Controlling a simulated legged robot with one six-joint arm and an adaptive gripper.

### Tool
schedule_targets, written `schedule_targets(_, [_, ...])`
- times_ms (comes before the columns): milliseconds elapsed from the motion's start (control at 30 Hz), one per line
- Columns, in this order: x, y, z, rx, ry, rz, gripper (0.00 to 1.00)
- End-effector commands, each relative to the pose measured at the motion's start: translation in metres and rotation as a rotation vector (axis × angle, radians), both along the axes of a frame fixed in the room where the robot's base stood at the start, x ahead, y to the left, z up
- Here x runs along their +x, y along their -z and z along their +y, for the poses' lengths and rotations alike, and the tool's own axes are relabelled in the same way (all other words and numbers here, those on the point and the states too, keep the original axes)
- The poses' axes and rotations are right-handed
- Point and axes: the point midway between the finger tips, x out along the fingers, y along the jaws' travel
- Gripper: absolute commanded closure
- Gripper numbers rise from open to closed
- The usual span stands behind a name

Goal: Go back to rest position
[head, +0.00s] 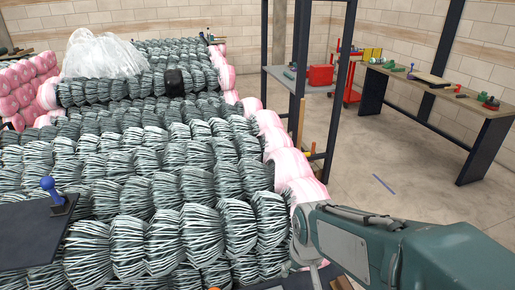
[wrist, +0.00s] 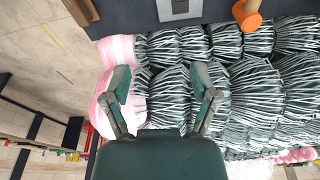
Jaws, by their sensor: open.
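My gripper (wrist: 162,78) shows in the wrist view with its two teal fingers spread apart. Nothing is between the fingers. Behind them are grey wire coil bundles (wrist: 165,105) and, to the left, pink-wrapped coil ends (wrist: 118,50). In the head view my teal arm reaches in from the lower right, beside the near right corner of the coil stack (head: 160,190). The fingers cannot be made out in the head view.
A dark surface (wrist: 120,15) with an orange-headed object (wrist: 247,15) lies at the top of the wrist view. A dark plate with a blue knob (head: 48,186) is at the left. A shelf frame (head: 298,70) and a workbench (head: 440,88) stand right.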

Motion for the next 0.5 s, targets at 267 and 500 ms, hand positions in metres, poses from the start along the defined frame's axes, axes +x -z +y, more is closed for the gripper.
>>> schedule_targets(267, [-0.041, -0.062, -0.033, 0.019, 0.081, -0.144, 0.24])
schedule_targets(500, [-0.082, -0.096, -0.054, 0.025, 0.144, -0.256, 0.24])
